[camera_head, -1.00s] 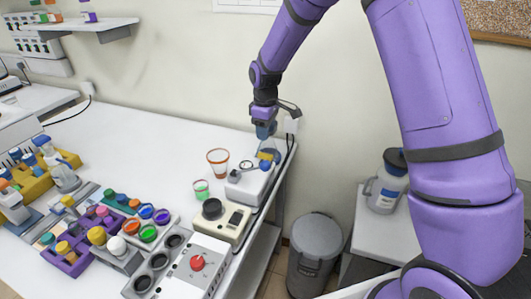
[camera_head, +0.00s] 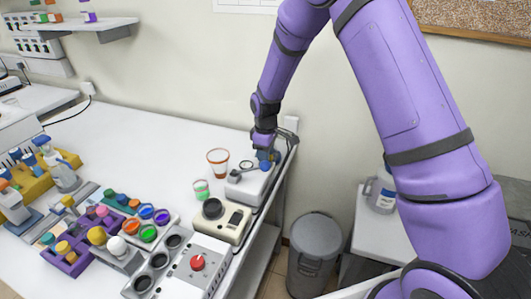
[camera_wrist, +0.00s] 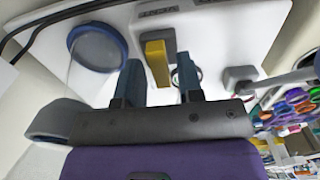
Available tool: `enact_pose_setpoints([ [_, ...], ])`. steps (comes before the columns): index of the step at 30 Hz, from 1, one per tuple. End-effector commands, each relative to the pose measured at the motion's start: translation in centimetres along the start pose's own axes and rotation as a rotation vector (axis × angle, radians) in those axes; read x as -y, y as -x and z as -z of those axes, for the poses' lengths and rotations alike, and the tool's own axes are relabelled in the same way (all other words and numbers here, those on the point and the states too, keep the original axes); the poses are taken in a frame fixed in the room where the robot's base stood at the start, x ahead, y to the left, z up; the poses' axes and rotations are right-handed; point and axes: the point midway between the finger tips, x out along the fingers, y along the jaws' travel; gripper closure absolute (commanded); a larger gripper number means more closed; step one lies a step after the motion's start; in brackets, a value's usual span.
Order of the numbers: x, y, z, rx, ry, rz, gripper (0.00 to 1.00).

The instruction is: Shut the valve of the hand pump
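The hand pump (camera_head: 245,189) is a white box at the table's back right corner, with a grey lever arm on top. It also shows in the wrist view (camera_wrist: 215,30), where the grey lever (camera_wrist: 270,84) is at the right. The yellow valve handle (camera_wrist: 157,63) sticks up from a grey base beside upside-down lettering that seems to read VENT. My gripper (camera_wrist: 159,75) is open, its two dark fingers on either side of the yellow handle with visible gaps. In the head view my gripper (camera_head: 266,158) is low over the pump and hides the yellow handle.
A round blue-rimmed part (camera_wrist: 97,47) sits close left of the fingers. An orange-rimmed beaker (camera_head: 218,162), a green-rimmed cup (camera_head: 202,189) and a beige device (camera_head: 224,221) stand near the pump. A grey bin (camera_head: 313,255) is beyond the table edge. The table's back middle is clear.

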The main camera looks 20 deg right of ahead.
Motion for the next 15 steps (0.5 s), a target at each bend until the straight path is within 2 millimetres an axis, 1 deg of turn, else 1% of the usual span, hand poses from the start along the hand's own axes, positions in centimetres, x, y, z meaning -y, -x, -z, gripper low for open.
enact_pose_setpoints([
  [1,0.00,0.01,0.00,0.000,0.000,0.000,0.78],
  [2,0.00,0.01,0.01,0.000,0.000,0.000,0.85],
  [3,0.00,0.02,0.01,0.000,0.000,0.000,0.94],
  [4,0.00,0.02,0.01,0.000,0.000,0.000,1.00],
  [11,0.00,0.04,0.01,0.000,-0.007,0.000,1.00],
  [15,-0.01,0.05,0.02,0.000,-0.039,0.000,1.00],
])
